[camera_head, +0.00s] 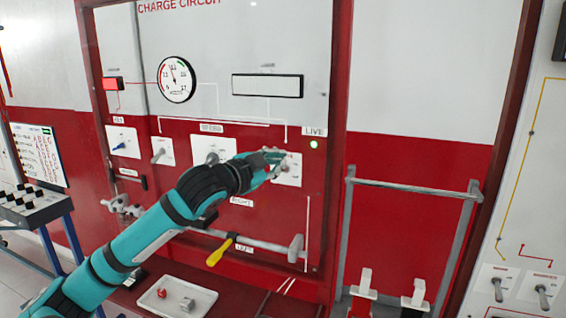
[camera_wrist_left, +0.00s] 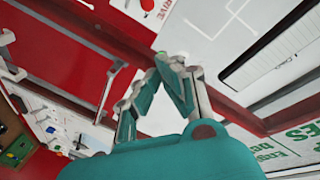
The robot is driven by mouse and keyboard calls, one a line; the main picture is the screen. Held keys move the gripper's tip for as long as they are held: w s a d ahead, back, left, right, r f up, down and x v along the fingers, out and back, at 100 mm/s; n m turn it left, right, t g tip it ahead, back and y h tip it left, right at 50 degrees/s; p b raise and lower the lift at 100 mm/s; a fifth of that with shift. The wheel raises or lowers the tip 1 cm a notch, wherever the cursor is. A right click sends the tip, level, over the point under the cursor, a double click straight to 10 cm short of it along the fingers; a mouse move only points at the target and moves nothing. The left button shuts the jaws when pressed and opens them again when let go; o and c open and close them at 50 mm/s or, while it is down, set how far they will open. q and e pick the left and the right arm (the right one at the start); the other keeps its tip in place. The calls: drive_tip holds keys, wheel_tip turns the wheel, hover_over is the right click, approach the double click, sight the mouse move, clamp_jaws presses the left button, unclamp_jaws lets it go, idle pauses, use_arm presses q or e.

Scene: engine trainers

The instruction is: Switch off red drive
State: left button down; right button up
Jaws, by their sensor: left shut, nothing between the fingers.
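My left gripper (camera_head: 275,160) is shut and empty in front of the red and white charge circuit panel. Its fingers partly cover a white switch plate (camera_head: 293,176) at the right of the switch row. I cannot tell whether they touch it. The left wrist view shows the closed fingers (camera_wrist_left: 160,78) with the panel tilted behind them. Other switch plates in the row include a middle one (camera_head: 213,145) and one with a blue lever (camera_head: 119,146). No label reading red drive is legible. My right gripper is out of view.
A yellow-handled lever (camera_head: 219,252) is below my left arm. A white tray (camera_head: 150,306) with small parts sits low down. A grey rail frame (camera_head: 415,186) and more toggle switches (camera_head: 497,287) are at the right.

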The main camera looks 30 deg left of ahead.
use_arm(q)
drive_tip(key=w+p, duration=0.2)
drive_tip(key=w, duration=0.2)
drive_tip(key=w+p, duration=0.2)
drive_tip(key=w, duration=0.3)
drive_tip(key=shift+w+f, duration=0.2)
drive_tip(key=shift+w, duration=0.05)
drive_tip(key=f, duration=0.1)
drive_tip(key=s+a+f, duration=0.1)
drive_tip(key=a+f, duration=0.1)
drive_tip(key=shift+s+a+p, duration=0.25)
drive_tip(key=shift+p, duration=0.15)
